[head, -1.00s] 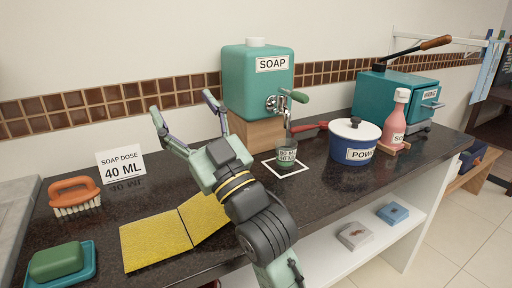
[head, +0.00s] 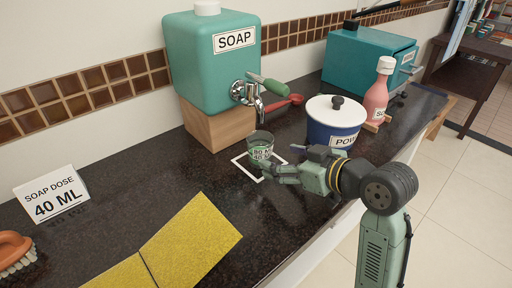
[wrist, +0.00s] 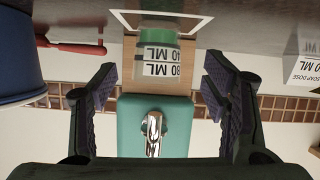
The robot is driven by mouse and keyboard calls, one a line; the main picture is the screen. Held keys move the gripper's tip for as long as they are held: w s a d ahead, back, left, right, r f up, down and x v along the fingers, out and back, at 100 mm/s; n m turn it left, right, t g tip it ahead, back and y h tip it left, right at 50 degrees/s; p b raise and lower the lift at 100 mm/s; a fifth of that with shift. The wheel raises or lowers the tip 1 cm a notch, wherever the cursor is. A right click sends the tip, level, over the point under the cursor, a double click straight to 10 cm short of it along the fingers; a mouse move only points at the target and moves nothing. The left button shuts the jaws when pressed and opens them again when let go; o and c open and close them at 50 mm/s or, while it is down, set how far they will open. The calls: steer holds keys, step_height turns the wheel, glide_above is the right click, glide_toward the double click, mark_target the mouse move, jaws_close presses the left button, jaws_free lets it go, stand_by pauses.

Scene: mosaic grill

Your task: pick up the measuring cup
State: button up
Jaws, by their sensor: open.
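The measuring cup (head: 261,146) is a small clear cup with 80 ML and 40 ML labels. It stands upright on the white-outlined square (head: 238,164), below the soap dispenser's spout. Its lower part looks green in the wrist view (wrist: 158,35), which shows the scene upside down. My gripper (head: 281,160) is open and empty, low over the counter on the cup's right side in the head view. In the wrist view my two fingers (wrist: 157,84) stand wide apart, with the cup centred between their lines and ahead of the tips. I see no contact.
The teal soap dispenser (head: 212,68) on its wooden block (head: 217,130) stands behind the cup. A blue pot (head: 335,128) with a red handle (head: 284,101) is close to my gripper.

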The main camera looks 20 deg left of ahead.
mark_target(268, 149)
steer(key=x, duration=0.3)
steer(key=shift+r, duration=0.1)
steer(key=p+x, duration=0.2)
steer(key=x, duration=0.2)
steer(key=shift+w+a+r, duration=0.1)
steer(key=shift+w+a, duration=0.05)
steer(key=shift+a, duration=0.05)
steer(key=shift+w+a+f+p, duration=0.25)
steer(key=shift+a+f+p, duration=0.05)
steer(key=c, duration=1.3)
steer(key=shift+o, duration=0.2)
steer(key=shift+r, duration=0.8)
steer(key=shift+s+d+r+b, duration=0.1)
steer(key=shift+d+r+b, duration=0.1)
steer(key=shift+r+b, duration=0.6)
steer(key=s+d+b, duration=0.1)
steer(key=s+d, duration=0.2)
steer(key=d, duration=0.1)
steer(key=s+d+b, duration=0.1)
steer(key=s+d, duration=0.2)
steer(key=d, duration=0.1)
steer(key=s+d+b, duration=0.1)
steer(key=s+d, duration=0.2)
steer(key=d, duration=0.2)
steer(key=shift+d+r+b, duration=0.1)
steer(key=shift+b, duration=0.2)
steer(key=shift+s+d, duration=0.5)
steer(key=shift+d, duration=0.1)
